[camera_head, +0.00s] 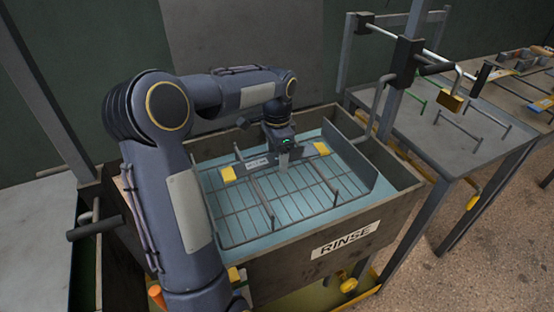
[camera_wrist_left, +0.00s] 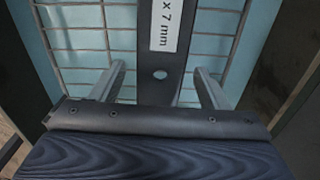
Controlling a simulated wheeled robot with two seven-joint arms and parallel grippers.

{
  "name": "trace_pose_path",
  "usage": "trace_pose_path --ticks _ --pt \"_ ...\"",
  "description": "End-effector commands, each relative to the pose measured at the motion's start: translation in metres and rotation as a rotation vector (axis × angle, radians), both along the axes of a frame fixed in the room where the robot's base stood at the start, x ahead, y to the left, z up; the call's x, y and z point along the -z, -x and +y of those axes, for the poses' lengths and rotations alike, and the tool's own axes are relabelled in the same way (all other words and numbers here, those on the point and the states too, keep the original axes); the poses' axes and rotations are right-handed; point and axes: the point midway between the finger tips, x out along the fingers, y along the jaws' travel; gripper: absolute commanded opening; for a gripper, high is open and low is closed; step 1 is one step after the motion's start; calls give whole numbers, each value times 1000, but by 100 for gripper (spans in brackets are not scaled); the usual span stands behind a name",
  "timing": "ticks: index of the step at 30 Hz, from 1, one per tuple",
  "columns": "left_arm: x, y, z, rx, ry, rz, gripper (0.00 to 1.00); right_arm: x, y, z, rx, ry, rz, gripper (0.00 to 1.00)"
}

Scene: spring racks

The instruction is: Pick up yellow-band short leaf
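The yellow-band short leaf is a dark flat bar with a white label (camera_head: 257,163) and a yellow patch near each end, (camera_head: 229,173) being the left one. It lies across a wire rack in the rinse tank. In the left wrist view the leaf (camera_wrist_left: 163,62) shows a small hole and a label ending "x 7 mm". My left gripper (camera_head: 283,165) points down at the middle of the leaf. In the left wrist view its fingers (camera_wrist_left: 161,78) are open, one on each side of the leaf, with gaps. My right gripper is not in view.
The wire rack (camera_head: 245,222) has raised bars and sits in the tank marked RINSE (camera_head: 345,238), whose walls surround the gripper. A grey table (camera_head: 425,130) with bars, hooks and a yellow padlock (camera_head: 450,102) stands to the right. A dark post frame stands between them.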

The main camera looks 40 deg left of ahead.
Motion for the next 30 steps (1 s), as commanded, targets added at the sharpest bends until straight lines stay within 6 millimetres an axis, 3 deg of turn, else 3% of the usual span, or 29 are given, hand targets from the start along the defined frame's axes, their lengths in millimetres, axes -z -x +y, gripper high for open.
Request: trace_pose_path --ticks 2,13,23,30 --pt "0 0 0 0 0 0 58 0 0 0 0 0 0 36" --pt "-1 0 0 -1 0 0 9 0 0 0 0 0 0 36" --pt "-5 -1 0 -1 -1 -5 9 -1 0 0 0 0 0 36" --pt "-26 -2 0 -2 -1 -8 9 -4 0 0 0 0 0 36"
